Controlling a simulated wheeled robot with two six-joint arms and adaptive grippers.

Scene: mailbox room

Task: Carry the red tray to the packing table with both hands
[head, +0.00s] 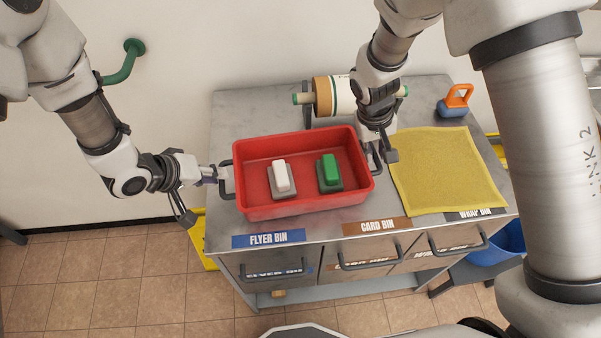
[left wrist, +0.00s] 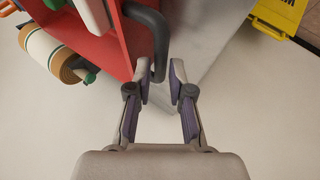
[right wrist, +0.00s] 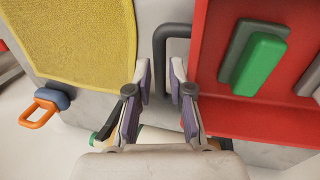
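The red tray (head: 305,207) sits on a grey metal-topped cabinet, with a dark handle on each short side. My left gripper (head: 215,176) is at the tray's left handle. In the left wrist view its fingers (left wrist: 163,80) are apart, and the dark handle (left wrist: 159,45) reaches between them, nearer the left finger. My right gripper (head: 376,152) comes down at the right handle. In the right wrist view its fingers (right wrist: 161,80) are apart with the handle (right wrist: 161,60) between them. No packing table can be told apart from this cabinet.
The tray holds a white-topped block (head: 281,177) and a green-topped block (head: 329,170). The cabinet top (head: 240,112) also bears a yellow mat (head: 447,170), a paper roll (head: 330,96) and an orange-handled tool (head: 457,101). A blue bucket (head: 500,244) stands on the floor at right.

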